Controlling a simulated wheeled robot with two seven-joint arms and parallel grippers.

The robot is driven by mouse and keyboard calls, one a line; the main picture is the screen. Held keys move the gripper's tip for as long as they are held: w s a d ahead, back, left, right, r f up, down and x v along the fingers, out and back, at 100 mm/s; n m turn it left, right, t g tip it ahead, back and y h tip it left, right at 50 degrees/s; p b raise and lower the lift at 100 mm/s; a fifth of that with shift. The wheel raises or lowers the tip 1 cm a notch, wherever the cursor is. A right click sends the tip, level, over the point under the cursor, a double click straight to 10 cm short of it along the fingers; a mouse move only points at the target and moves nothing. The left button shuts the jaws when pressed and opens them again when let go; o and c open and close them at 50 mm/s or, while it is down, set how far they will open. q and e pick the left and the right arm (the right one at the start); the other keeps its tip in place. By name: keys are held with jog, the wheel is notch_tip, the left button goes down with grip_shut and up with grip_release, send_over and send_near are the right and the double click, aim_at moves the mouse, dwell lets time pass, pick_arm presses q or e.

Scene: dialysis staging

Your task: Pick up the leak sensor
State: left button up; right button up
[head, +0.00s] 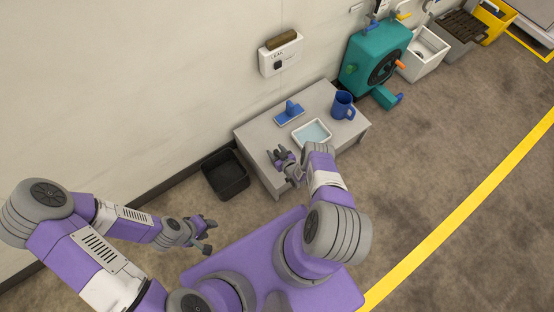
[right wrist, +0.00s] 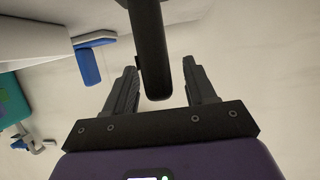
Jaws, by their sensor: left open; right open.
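A white wall box (head: 281,56) marked "LEAK" is on the wall in the head view. It has a small black piece (head: 278,65) on its front and a brown block (head: 282,39) on top. I cannot tell which part is the leak sensor. My right gripper (head: 279,157) is open at the table's near left edge, below and apart from the box. In the right wrist view its fingers (right wrist: 160,85) are spread, with a dark rounded bar between them that I cannot identify. My left gripper (head: 210,236) is open and empty, low at the left.
The grey table (head: 258,131) holds a blue-handled item on a pad (head: 289,113), a shallow tray (head: 325,131) and a blue mug (head: 342,105). A black bin (head: 226,174) stands left of it. A teal machine (head: 366,60) stands behind right. Floor at the right is clear.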

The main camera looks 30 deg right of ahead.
jog(key=shift+w+f, duration=0.25)
jog(key=shift+w, duration=0.25)
jog(key=shift+r, duration=0.1)
grip_shut()
